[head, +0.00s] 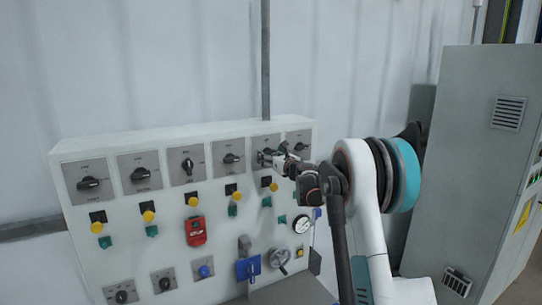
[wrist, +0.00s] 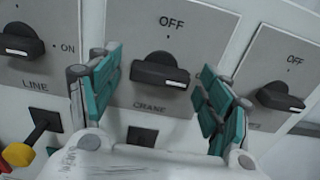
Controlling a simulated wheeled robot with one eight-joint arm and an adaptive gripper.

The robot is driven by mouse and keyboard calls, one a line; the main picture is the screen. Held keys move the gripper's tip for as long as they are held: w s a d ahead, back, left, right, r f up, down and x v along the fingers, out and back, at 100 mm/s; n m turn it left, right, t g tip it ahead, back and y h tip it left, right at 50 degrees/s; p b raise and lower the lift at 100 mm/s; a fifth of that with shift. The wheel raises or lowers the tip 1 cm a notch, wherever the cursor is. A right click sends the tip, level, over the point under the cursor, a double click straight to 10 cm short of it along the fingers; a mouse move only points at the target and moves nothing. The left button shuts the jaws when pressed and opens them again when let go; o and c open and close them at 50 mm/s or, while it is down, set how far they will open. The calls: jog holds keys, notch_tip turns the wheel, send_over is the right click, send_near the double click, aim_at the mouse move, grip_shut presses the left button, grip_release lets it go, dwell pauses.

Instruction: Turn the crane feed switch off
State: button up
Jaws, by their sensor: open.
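The crane switch (wrist: 160,72) is a black rotary knob on a grey plate, with OFF printed above it and CRANE below. Its handle lies nearly level, and the white mark is at its right end, away from OFF. My gripper (wrist: 158,84) is open, with one teal-padded finger on each side of the knob. I cannot tell whether either finger touches it. In the head view my gripper (head: 273,157) is at the upper right of the panel and covers most of the crane switch.
The LINE switch (wrist: 20,43) is close on the left, and another knob (wrist: 279,97) is close on the right. The control panel (head: 130,262) also carries yellow buttons, a red switch (head: 196,231), a gauge (head: 302,224) and a blue handle (head: 248,268). A grey cabinet (head: 460,170) stands at the right.

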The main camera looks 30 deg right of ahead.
jog(key=c, duration=1.1)
jog(key=shift+o, duration=0.3)
jog(key=shift+n+b, duration=0.3)
jog(key=shift+b, duration=0.05)
jog(key=n+b, duration=0.7)
jog(key=n, duration=0.5)
jog(key=shift+n, duration=0.4)
jog(key=shift+n+b, duration=0.75)
jog(key=shift+n, duration=1.45)
